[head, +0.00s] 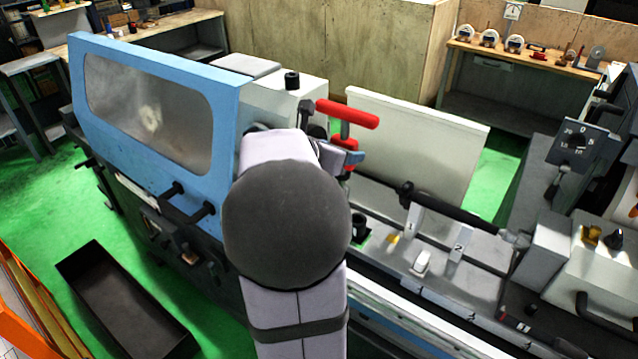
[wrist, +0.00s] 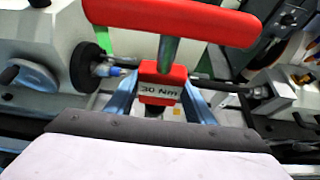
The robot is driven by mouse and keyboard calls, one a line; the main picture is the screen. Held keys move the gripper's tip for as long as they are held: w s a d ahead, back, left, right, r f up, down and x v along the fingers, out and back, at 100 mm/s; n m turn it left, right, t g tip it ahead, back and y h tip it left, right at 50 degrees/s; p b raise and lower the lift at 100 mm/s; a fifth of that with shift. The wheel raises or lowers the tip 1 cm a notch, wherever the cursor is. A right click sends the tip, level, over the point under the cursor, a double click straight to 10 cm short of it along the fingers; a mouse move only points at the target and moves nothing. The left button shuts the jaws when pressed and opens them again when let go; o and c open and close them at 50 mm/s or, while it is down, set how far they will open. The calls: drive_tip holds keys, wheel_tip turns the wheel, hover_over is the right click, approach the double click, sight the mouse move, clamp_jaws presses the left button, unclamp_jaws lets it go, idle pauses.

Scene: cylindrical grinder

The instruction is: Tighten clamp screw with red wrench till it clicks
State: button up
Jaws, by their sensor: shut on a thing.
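The red wrench (head: 347,118) has a red T-shaped handle, a grey shaft and a red body. My gripper (head: 350,158) holds it upright above the machine bed, right of the blue guard. In the wrist view, the blue fingers of my gripper (wrist: 160,95) close on the red body of the wrench (wrist: 158,68), which is labelled "30 Nm". The handle crosses the top of that view. The wrench's lower tip is hidden, and I cannot make out the clamp screw or whether the wrench touches it.
The blue guard (head: 225,110) with its window stands left of my arm. A dark bar (head: 455,208) spans the bed at right, above blocks marked 1 and 2. A white panel (head: 420,140) stands behind. In the wrist view, a dark round disc (wrist: 88,68) is at left.

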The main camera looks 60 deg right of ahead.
drive_tip(key=s+b, duration=0.1)
drive_tip(key=s, duration=1)
drive_tip(key=shift+d, duration=0.15)
